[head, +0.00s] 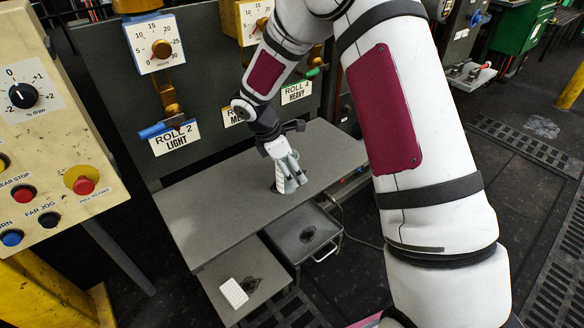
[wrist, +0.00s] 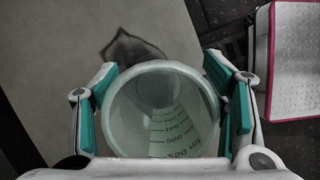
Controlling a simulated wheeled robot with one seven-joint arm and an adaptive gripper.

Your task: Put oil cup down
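The oil cup (wrist: 158,112) is a pale, translucent measuring cup with printed graduations, seen from above through its open rim in the wrist view. My gripper (wrist: 160,82) has its teal finger pads against opposite sides of the cup. In the head view, my gripper (head: 291,178) points down over the right part of the grey bench top (head: 215,205), with the pale cup (head: 281,178) at its fingers. Whether the cup's base touches the surface cannot be told. A dark stain (wrist: 133,48) shows on the grey surface beyond the cup.
A lower grey shelf holds a white block (head: 233,293). A button console (head: 50,150) stands at left. Gauges and "ROLL 2 LIGHT" (head: 174,138) signs line the back panel. The bench's left side is clear.

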